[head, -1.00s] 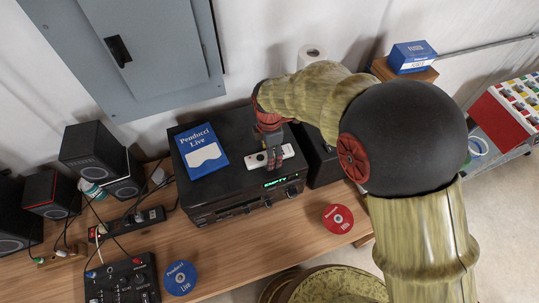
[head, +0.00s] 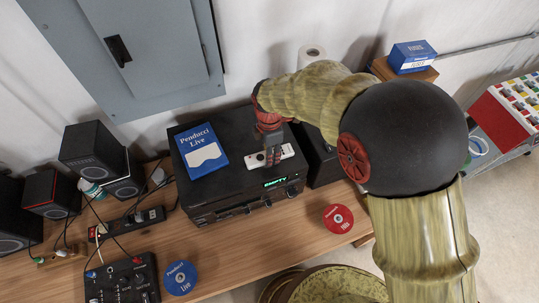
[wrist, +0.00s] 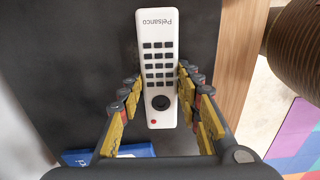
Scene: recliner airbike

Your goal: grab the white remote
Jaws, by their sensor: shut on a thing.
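The white remote (wrist: 157,28) has dark buttons and a red dot, and lies on top of the black receiver (wrist: 70,60). In the head view the remote (head: 287,151) shows on the receiver (head: 240,128) to the right of a blue case. My gripper (head: 272,158) reaches down onto the remote from above. In the wrist view my gripper (wrist: 158,84) has a fingertip against each long side of the remote, near the button rows. It is shut on the remote, which still appears to rest on or just above the receiver.
A blue case (head: 201,150) lies on the receiver's left part. A red disc (head: 338,218) and a blue disc (head: 180,277) lie on the wooden table (head: 235,245). Black speakers (head: 92,150) and cables stand at the left. A paper roll (head: 311,55) stands behind.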

